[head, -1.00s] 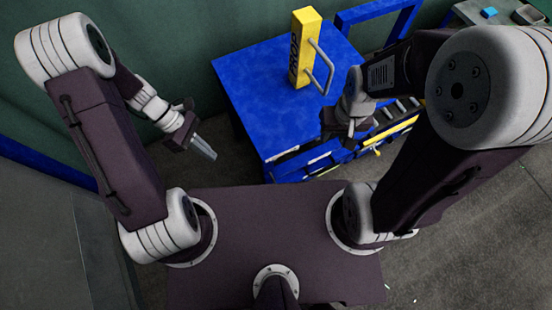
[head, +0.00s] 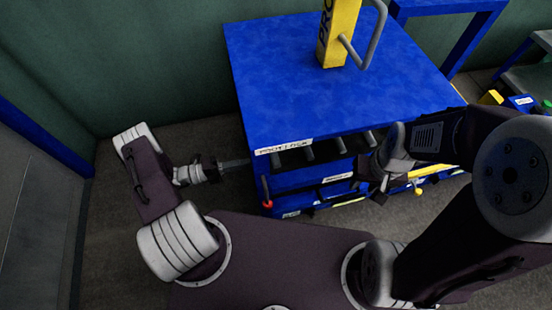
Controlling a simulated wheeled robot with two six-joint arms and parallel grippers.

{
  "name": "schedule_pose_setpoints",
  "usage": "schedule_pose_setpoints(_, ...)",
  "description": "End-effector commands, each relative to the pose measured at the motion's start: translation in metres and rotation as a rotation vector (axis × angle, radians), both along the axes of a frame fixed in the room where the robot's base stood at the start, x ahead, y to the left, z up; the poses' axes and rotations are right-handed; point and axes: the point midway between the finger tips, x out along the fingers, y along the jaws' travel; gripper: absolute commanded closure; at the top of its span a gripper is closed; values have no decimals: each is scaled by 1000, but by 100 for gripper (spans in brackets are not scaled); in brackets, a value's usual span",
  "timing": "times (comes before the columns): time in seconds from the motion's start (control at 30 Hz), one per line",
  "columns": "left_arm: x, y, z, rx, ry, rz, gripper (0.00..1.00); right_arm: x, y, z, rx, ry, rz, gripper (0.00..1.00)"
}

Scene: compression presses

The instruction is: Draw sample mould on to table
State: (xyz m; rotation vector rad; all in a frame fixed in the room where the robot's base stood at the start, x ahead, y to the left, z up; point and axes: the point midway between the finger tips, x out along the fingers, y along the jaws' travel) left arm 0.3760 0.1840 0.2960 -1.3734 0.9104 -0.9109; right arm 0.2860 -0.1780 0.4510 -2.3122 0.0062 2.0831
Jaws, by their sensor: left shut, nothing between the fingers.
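No sample mould can be clearly made out. The blue table (head: 300,90) stands ahead, with a white label on its front edge. Dark rollers (head: 308,155) show in the opening under its top. My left gripper (head: 236,163) is shut and empty, left of the table's front face and pointing right towards it. My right gripper (head: 378,184) is in front of the table's right part, near the rollers. Its fingers are small and dark, so I cannot tell whether they are open or shut or touch anything.
A yellow upright block (head: 341,30) with a grey handle stands on the table top, partly cut off by the frame. A red-tipped lever (head: 266,195) hangs at the front left corner. A blue frame (head: 450,10) stands behind right. Floor is clear left of the table.

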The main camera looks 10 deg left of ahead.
Motion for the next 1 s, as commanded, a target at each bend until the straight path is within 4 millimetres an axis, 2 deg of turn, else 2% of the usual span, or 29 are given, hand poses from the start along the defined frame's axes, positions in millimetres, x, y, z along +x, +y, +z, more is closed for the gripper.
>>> schedule_pose_setpoints(0.1, 9, -26, -4, 0, 1, -8, 100, 0, 0, -12, 0, 0, 0, 64)
schedule_pose_setpoints(0.3, 26, -66, -5, 0, -1, -8, 100, 0, 0, -28, 0, 1, 0, 64)
schedule_pose_setpoints(0.5, 39, -96, -5, 1, -1, -7, 100, 0, 0, -45, 0, 1, 0, 64)
schedule_pose_setpoints(0.7, 44, -106, -1, 1, -1, -3, 100, 0, 0, -48, 0, 1, 0, 64)
schedule_pose_setpoints(1.0, 44, -107, 0, 1, -1, -3, 100, 0, 0, -47, 0, 1, 0, 64)
